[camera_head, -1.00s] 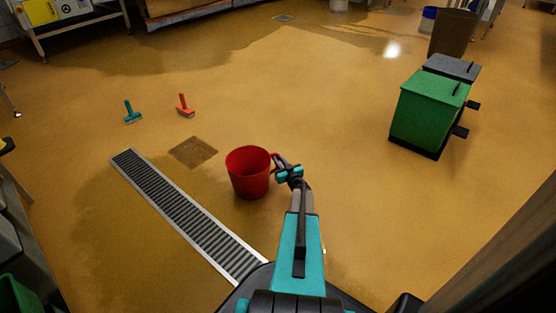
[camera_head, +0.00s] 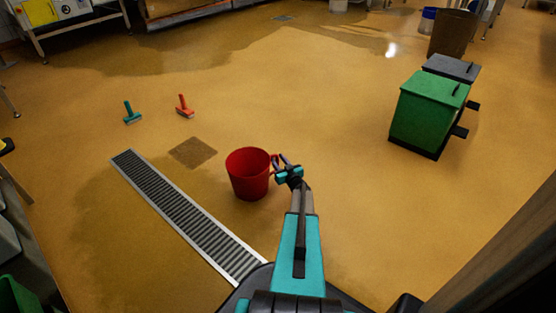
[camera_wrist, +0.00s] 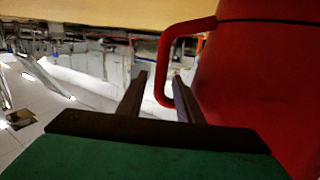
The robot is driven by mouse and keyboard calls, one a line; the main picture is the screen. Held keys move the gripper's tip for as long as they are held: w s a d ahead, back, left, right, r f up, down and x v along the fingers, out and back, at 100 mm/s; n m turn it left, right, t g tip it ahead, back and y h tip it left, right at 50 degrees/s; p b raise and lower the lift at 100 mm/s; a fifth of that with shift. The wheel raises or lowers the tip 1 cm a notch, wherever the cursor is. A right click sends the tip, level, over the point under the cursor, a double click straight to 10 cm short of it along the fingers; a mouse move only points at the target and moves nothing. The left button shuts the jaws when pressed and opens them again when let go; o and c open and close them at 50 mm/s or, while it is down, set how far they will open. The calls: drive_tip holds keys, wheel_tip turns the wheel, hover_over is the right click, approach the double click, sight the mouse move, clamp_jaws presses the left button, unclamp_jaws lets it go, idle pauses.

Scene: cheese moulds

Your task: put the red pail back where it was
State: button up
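The red pail (camera_head: 248,175) stands upright on the floor, just right of the drain grating. Its handle is on its right side, facing my gripper (camera_head: 281,160). In the wrist view the red pail (camera_wrist: 265,80) fills the right side and its handle (camera_wrist: 165,70) loops out to the left. My gripper (camera_wrist: 160,85) is open there, with its two dark fingers apart. The lower part of the handle shows between the fingertips; I cannot tell whether a finger touches it.
A long drain grating (camera_head: 185,212) runs left of the pail, with a brown square patch (camera_head: 193,152) behind it. A teal brush (camera_head: 132,113) and an orange brush (camera_head: 184,106) lie farther back. A green bin (camera_head: 425,112) stands at right. The middle floor is clear.

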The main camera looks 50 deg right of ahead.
drive_tip(key=p+v, duration=0.4)
drive_tip(key=v, duration=0.8)
drive_tip(key=shift+s, duration=0.2)
idle(0.5)
